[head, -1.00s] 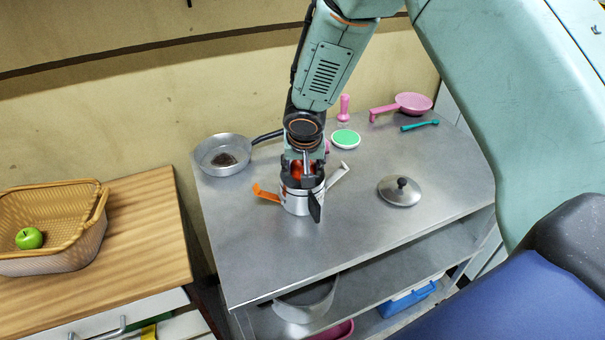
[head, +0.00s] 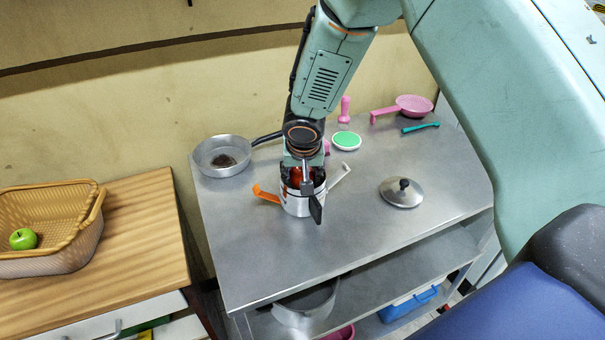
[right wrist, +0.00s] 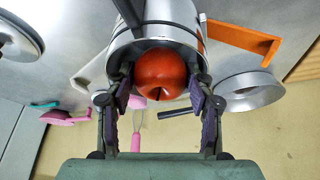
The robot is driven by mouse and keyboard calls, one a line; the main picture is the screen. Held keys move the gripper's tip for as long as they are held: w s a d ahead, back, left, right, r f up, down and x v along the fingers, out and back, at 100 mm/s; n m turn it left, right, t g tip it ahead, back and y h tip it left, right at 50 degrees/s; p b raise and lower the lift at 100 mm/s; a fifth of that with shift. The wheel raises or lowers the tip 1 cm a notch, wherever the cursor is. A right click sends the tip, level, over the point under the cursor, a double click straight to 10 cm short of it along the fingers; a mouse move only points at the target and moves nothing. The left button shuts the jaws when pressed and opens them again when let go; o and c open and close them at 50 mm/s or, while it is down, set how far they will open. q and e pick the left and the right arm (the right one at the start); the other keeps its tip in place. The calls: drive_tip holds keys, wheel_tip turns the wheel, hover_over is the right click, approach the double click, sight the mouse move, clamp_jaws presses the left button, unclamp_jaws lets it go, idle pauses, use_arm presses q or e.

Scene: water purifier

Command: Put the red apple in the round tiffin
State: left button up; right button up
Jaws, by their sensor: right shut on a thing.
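The red apple (head: 303,174) is between the fingers of my right gripper (head: 303,180), which is shut on it. The round tiffin (head: 298,205) is a silver metal container with an orange clip on one side and a white one on the other, standing on the metal table. In the right wrist view the apple (right wrist: 160,70) is at the tiffin's mouth, with the shiny rim (right wrist: 150,40) around part of it. The fingertips (right wrist: 164,88) are on either side of the apple, close to the rim. How deep the apple sits cannot be told. My left gripper is out of view.
A metal lid (head: 402,192) lies right of the tiffin on the metal table (head: 350,225). A pan (head: 223,155) is at the left, with pink and green utensils behind. A wicker basket (head: 85,240) with a green apple (head: 23,239) stands on the wooden counter.

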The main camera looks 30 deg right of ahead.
drive_tip(key=o, duration=0.7)
drive_tip(key=shift+d, duration=0.1)
drive_tip(key=shift+o, duration=1.1)
drive_tip(key=shift+s+d+f, duration=0.1)
drive_tip(key=shift+d, duration=0.1)
drive_tip(key=shift+a, duration=0.25)
drive_tip(key=shift+r+p, duration=0.25)
drive_tip(key=shift+p, duration=0.05)
drive_tip(key=shift+d+r+p, duration=0.15)
drive_tip(key=shift+r+p, duration=0.45)
drive_tip(key=shift+p, duration=0.2)
drive_tip(key=p+v, duration=0.2)
drive_tip(key=v, duration=0.9)
drive_tip(key=shift+s+r, duration=0.15)
drive_tip(key=shift+r, duration=0.1)
